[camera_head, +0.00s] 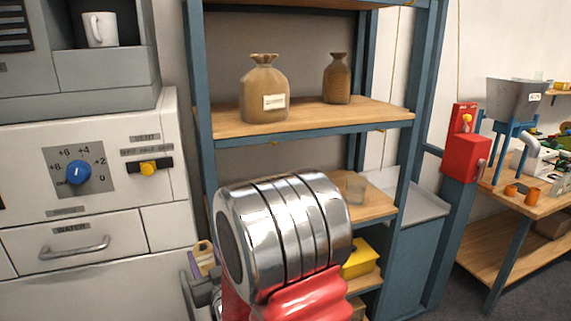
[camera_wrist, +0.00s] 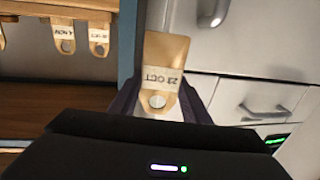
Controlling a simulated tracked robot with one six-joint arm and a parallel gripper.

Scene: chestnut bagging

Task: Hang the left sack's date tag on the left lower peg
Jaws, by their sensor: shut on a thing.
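My gripper (camera_wrist: 158,104) is shut on a tan date tag (camera_wrist: 162,52), which sticks out beyond the dark fingers in the wrist view. Its white label reads "22 OCT" upside down, and a round pale spot shows near its end between the fingers. In the head view my gripper (camera_head: 196,281) and the tag (camera_head: 205,256) are low, left of the shelf rack, partly hidden by my arm. The left sack (camera_head: 264,92), brown with a white label, stands tied on the upper shelf; a second sack (camera_head: 337,79) stands to its right. I cannot make out the left lower peg.
In the wrist view several other tags (camera_wrist: 62,35) are at the upper left by a shelf, beyond a blue rack post (camera_wrist: 128,40). A grey drawer cabinet (camera_head: 85,235) stands left of the rack. A yellow bin (camera_head: 360,259) sits on a lower shelf.

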